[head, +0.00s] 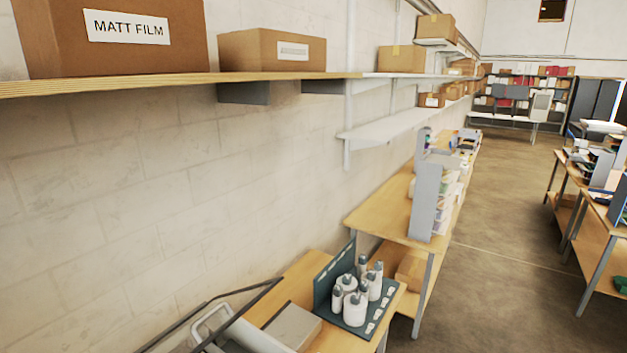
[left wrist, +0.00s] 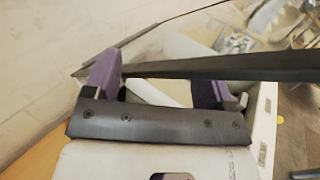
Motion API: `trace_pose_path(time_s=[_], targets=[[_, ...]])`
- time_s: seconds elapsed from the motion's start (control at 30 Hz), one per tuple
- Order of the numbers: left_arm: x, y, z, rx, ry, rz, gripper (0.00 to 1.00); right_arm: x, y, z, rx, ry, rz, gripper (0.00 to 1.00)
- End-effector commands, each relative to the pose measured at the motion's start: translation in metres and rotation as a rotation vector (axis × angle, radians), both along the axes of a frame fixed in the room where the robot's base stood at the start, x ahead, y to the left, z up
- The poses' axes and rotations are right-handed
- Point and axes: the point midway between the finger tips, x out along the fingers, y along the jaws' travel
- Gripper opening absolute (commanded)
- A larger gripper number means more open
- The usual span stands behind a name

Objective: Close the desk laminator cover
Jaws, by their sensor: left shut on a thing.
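A dark bar (left wrist: 190,67), which looks like the edge of the laminator cover, crosses the left wrist view at the purple fingers of my left gripper (left wrist: 156,68). The gripper is shut on this bar, with one finger towards each side of the picture. In the head view, thin dark bars of what looks like the raised cover (head: 235,300) show at the bottom left. Pale parts lie below them, cut off by the picture's edge. The rest of the laminator is mostly out of view. I cannot make out my left gripper in the head view, and my right gripper is in neither view.
A dark green rack (head: 354,312) with several white bottles stands on the wooden bench (head: 310,265), beside a grey flat-topped block (head: 292,326). A wooden shelf (head: 190,80) with cardboard boxes runs along the wall above. The aisle floor (head: 500,260) at right is clear.

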Motion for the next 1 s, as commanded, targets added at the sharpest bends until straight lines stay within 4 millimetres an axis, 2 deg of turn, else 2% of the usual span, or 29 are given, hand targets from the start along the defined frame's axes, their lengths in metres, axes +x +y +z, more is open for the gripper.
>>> trace_pose_path(time_s=[0.03, 0.7, 1.0], targets=[[-0.005, -0.006, -0.003, -0.034, 0.004, -0.012, 0.51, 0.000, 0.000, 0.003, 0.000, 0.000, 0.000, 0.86], [-0.056, -0.006, 0.002, -0.018, -0.007, -0.004, 0.51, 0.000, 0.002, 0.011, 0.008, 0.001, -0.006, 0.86], [-0.071, -0.006, 0.004, -0.015, -0.010, -0.003, 0.51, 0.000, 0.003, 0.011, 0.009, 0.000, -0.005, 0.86]])
